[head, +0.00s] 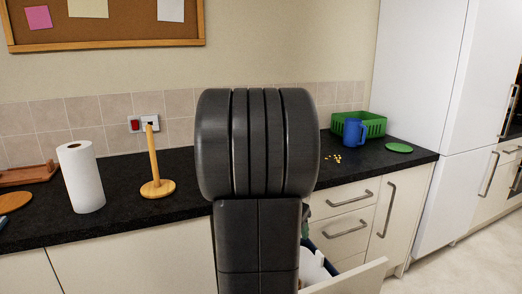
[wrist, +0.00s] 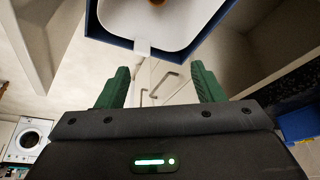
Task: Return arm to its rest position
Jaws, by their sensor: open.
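My gripper (wrist: 160,86) is open in the wrist view, with its two green fingers wide apart and nothing between them. Beyond the fingertips is a white, blue-edged pan or tray (wrist: 185,30), with a pale strip reaching down from it toward the gap. A small brown thing shows at the top edge inside it. In the head view my dark arm stands raised in the middle and hides most of the gripper; only a bit of green shows beside it. The blue-edged white thing (head: 314,266) shows partly there, low behind the arm at the open drawer.
An open drawer (head: 350,280) juts out at the lower right. The dark worktop (head: 120,221) carries a paper roll (head: 81,178), a wooden holder (head: 154,165), a blue jug (head: 354,133), a green basket (head: 374,123) and a green disc (head: 399,148). A tall white cupboard (head: 422,70) stands right.

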